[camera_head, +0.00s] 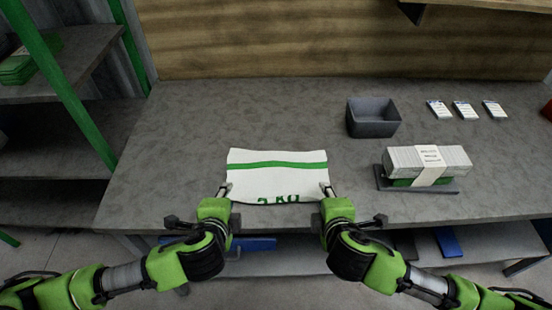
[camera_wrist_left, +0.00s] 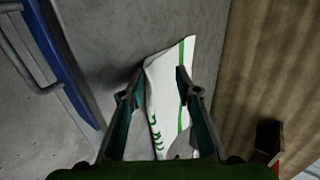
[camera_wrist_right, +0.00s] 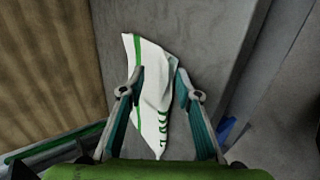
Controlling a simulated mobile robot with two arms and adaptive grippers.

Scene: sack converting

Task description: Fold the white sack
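The white sack (camera_head: 275,182) lies on the grey table near its front edge. A green stripe crosses its far part, and green lettering by the near edge is only partly visible. My left gripper (camera_head: 224,191) is at the sack's near left corner, and my right gripper (camera_head: 329,191) is at its near right corner. In the left wrist view the fingers (camera_wrist_left: 160,75) stand apart with the sack (camera_wrist_left: 163,95) between them. In the right wrist view the fingers (camera_wrist_right: 159,74) also stand apart, with the creased sack (camera_wrist_right: 152,95) between them.
A dark grey open bin (camera_head: 373,120) stands behind and right of the sack. A pale bundle with a white band (camera_head: 428,163) sits on a dark base at right. Several small white cards (camera_head: 465,110) lie at the back right. The table left of the sack is clear.

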